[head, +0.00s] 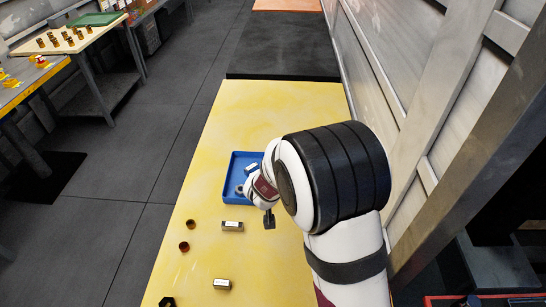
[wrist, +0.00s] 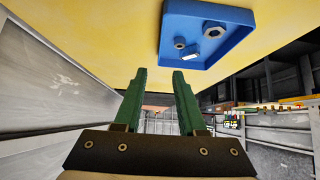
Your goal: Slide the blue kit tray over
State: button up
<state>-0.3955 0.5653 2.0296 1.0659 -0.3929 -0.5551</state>
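The blue kit tray (head: 232,196) lies on the yellow tabletop, its right side partly hidden by my arm in the head view. In the wrist view the tray (wrist: 240,17) is at the upper right, beyond my fingertips. It holds a grey nut-like piece (wrist: 214,32), a small round piece (wrist: 180,43) and a white-topped block (wrist: 190,58). My gripper (wrist: 162,78) has two green fingers standing apart with nothing between them. They appear apart from the tray. In the head view my arm hides most of the gripper.
On the yellow table (head: 250,105) nearer the camera are two brown cups (head: 191,225) (head: 184,246), two labelled metal blocks (head: 232,226) (head: 222,284) and a black nut (head: 167,301). The table beyond the tray is clear. A pale panelled wall (head: 400,60) runs along the right.

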jog(key=x, duration=1.5)
jog(key=shift+w+f, duration=0.25)
grip_shut()
dwell(1.0)
